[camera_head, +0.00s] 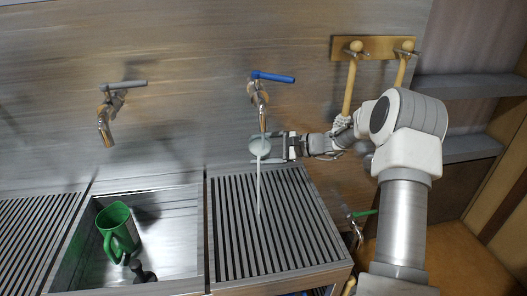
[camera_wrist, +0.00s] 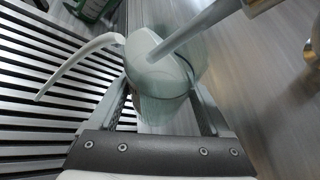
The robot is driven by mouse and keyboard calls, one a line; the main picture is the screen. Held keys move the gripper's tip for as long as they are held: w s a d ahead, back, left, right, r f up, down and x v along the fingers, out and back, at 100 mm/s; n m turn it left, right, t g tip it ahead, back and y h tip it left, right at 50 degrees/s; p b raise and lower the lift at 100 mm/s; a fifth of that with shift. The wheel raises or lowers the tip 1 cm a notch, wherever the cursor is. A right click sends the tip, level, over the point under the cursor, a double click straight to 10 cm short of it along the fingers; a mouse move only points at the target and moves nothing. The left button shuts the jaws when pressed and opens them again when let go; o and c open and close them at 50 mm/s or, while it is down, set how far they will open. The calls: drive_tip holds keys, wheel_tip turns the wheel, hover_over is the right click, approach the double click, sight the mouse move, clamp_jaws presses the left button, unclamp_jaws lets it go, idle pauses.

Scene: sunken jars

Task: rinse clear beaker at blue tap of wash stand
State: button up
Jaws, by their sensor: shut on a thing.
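The clear beaker (camera_head: 258,149) is held under the blue-handled tap (camera_head: 262,88) of the wash stand, above the slatted drain grate (camera_head: 233,232). My gripper (camera_head: 282,147) is shut on the beaker from the right in the head view. In the wrist view the beaker (camera_wrist: 158,88) sits between both fingers of my gripper (camera_wrist: 160,102). A pale stream from the tap runs into its mouth, and whitish water shows inside. Another stream leaves the rim and falls onto the slats. The fingers partly hide the beaker's sides.
A grey-handled tap (camera_head: 112,100) is at left above a basin (camera_head: 178,225) holding a green mug (camera_head: 117,230) and a small dark object (camera_head: 141,271). Wooden-handled tools (camera_head: 349,88) hang from a rack (camera_head: 375,47) behind my arm. A green-handled tap (camera_head: 361,214) is at lower right.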

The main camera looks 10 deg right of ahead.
drive_tip(key=s+b, duration=0.2)
drive_tip(key=s, duration=0.8)
drive_tip(key=shift+d, duration=0.4)
drive_tip(key=shift+w, duration=0.1)
drive_tip(key=n+b, duration=0.1)
drive_tip(key=b, duration=0.2)
drive_tip(key=r+n+t+b, duration=0.1)
drive_tip(key=b, duration=0.1)
drive_tip(key=shift+w+d+b, duration=0.1)
drive_tip(key=shift+w+b, duration=0.3)
drive_tip(key=shift+f+b, duration=0.1)
drive_tip(key=shift+b, duration=0.3)
